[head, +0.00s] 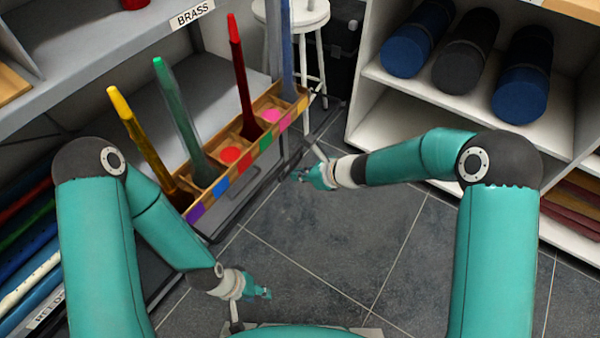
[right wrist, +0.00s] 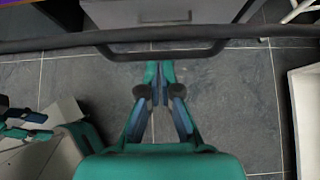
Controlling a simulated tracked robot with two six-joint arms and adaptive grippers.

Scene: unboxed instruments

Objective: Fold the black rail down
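The black rail (right wrist: 60,44) crosses the upper part of the right wrist view from side to side, with a U-shaped loop (right wrist: 188,53) bulging toward me at its middle. In the head view, dark bars run along the cart's right side, but I cannot clearly tell the rail from the frame there. My right gripper (head: 308,177) is beside the cart; its fingertips (right wrist: 160,72) are together just short of the loop, with nothing visible between them. I cannot tell whether they touch it. My left gripper (head: 264,293) is low over the floor, empty, fingers apart (right wrist: 46,126).
The cart carries a wooden divided tray (head: 232,172) with several tall coloured instruments standing in it. A white shelf (head: 395,88) with dark rolled cases stands at right, and a stool (head: 305,15) at the back. The tiled floor (head: 350,235) between is clear.

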